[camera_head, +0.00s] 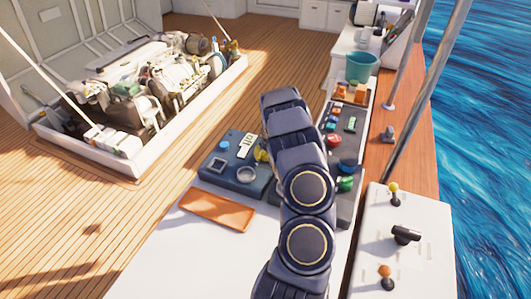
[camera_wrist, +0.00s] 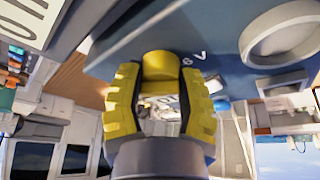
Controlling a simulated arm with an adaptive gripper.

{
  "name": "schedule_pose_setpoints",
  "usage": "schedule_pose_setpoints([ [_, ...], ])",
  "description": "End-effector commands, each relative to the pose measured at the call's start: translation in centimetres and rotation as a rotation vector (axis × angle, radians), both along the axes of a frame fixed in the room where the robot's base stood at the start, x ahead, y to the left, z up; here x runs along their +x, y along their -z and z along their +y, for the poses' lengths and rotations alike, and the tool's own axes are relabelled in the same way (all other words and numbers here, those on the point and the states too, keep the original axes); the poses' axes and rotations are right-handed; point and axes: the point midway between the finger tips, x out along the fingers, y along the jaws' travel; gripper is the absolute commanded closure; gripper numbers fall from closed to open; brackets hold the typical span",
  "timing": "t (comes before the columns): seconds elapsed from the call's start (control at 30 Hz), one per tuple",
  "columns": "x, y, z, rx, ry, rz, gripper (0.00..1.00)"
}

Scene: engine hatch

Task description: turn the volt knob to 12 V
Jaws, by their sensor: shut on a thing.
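A blue panel box (camera_head: 213,181) stands on the white table left of my arm, and its face fills the top of the wrist view (camera_wrist: 215,25). The volt knob (camera_wrist: 163,63), a yellow round piece, sits against this face with the marks "6" and "V" beside it. My gripper (camera_wrist: 162,77) has its two yellow fingers shut on the knob, one on each side. In the head view my gripper (camera_head: 262,156) is small and partly behind my arm, and the knob cannot be made out. The knob's pointer and setting cannot be read.
The box also carries a round grey dial (camera_wrist: 291,33) and a white plate (camera_wrist: 35,24). An orange tray (camera_head: 218,210) lies in front. A dark panel with coloured parts (camera_head: 345,140) is right of my arm. A lever box (camera_head: 420,265) stands at the lower right.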

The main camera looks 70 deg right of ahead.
Motion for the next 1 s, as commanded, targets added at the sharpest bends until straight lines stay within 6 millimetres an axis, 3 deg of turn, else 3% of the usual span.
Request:
schedule_pose_setpoints([
  [0.47,0.18,0.06,0.05,-0.003,0.213,0.0,0.97],
  [1.0,0.05,0.09,0.02,-0.004,0.686,0.005,0.97],
])
